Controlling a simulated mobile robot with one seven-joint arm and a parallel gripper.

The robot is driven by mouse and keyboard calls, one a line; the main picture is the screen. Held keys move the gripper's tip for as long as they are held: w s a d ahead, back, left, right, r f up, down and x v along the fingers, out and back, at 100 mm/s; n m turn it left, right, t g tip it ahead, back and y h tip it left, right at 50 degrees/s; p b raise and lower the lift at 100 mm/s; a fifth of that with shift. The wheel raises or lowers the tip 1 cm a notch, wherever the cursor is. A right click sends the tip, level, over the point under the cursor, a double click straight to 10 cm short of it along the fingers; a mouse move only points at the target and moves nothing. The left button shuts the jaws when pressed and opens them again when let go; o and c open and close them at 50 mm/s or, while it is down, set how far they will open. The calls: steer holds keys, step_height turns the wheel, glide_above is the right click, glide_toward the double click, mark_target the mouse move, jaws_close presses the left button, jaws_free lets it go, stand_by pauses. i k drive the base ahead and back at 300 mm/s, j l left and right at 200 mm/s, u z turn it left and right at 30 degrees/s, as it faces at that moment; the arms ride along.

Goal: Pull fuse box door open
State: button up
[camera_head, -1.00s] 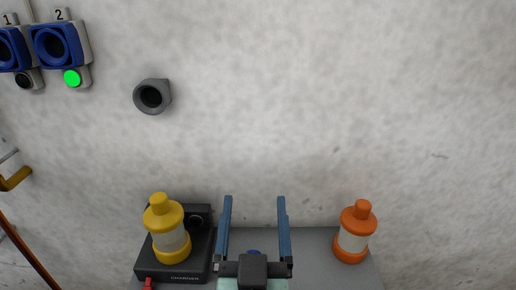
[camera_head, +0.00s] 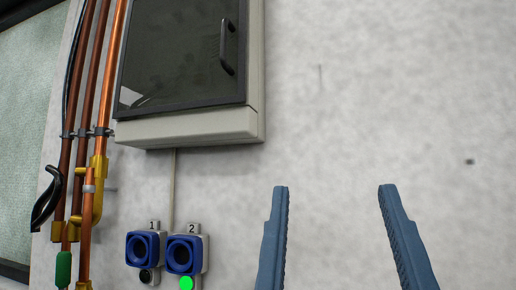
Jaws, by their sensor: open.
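The fuse box (camera_head: 190,127) is a light grey cabinet on the wall at the top of the head view, its top cut off by the frame. Its dark, glassy door (camera_head: 178,60) looks shut. A black bar handle (camera_head: 227,47) stands upright near the door's right edge. My gripper (camera_head: 333,190) is open and empty, its two blue fingers pointing up at the lower right. It is below and to the right of the fuse box in the picture, apart from the handle.
Copper pipes (camera_head: 102,90) with yellow fittings and a black lever (camera_head: 46,200) run down the wall at left. Two blue sockets, 1 (camera_head: 143,248) and 2 (camera_head: 185,255), sit below the box; a green light (camera_head: 187,283) shows under socket 2. The wall at right is mostly bare.

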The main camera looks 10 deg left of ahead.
mark_target(176, 55)
steer(key=k+l+u, duration=0.1)
steer(key=u, duration=0.3)
steer(key=k+u, duration=0.1)
steer(key=u, duration=0.25)
